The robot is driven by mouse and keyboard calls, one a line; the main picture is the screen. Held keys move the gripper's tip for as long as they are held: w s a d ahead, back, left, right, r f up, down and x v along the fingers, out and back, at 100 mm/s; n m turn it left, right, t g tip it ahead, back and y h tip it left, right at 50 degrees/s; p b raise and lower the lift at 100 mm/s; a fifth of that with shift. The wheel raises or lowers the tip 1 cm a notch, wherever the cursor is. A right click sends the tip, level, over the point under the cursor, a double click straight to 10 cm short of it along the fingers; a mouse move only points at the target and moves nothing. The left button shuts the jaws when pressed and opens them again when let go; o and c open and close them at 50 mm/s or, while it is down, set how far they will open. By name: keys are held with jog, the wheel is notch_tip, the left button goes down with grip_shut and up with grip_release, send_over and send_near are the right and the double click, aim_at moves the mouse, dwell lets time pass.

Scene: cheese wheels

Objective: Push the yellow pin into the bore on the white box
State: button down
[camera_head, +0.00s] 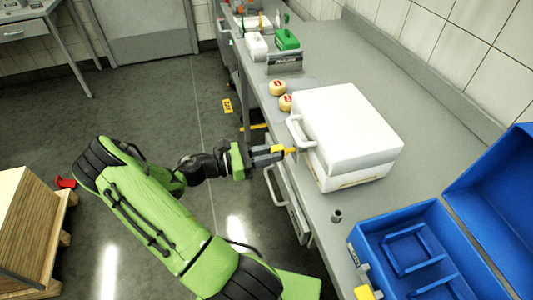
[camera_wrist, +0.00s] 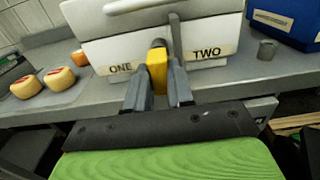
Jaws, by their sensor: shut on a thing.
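The white box (camera_head: 350,125) stands on the counter, lid down, with a handle on its front. In the wrist view the white box (camera_wrist: 115,50) fills the top, its front marked ONE on the left and TWO on the right. My gripper (camera_head: 279,153) is in front of the box, shut on the yellow pin (camera_wrist: 156,72). The yellow pin (camera_head: 290,150) points toward the box front. A dark rounded piece shows just beyond the pin, between the two labels. The bore is hidden or cannot be made out, and I cannot tell whether the pin touches the box.
A green and white container (camera_head: 286,40) stands farther back. The counter behind the box is clear.

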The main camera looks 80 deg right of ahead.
jog(key=shift+p+x, duration=0.3)
jog(key=shift+x, duration=0.85)
jog(key=c, duration=0.9)
grip_release()
jog(key=p+v, duration=0.2)
jog(key=v, duration=1.3)
jog(key=shift+w+a, duration=0.2)
jog(key=shift+w, duration=0.1)
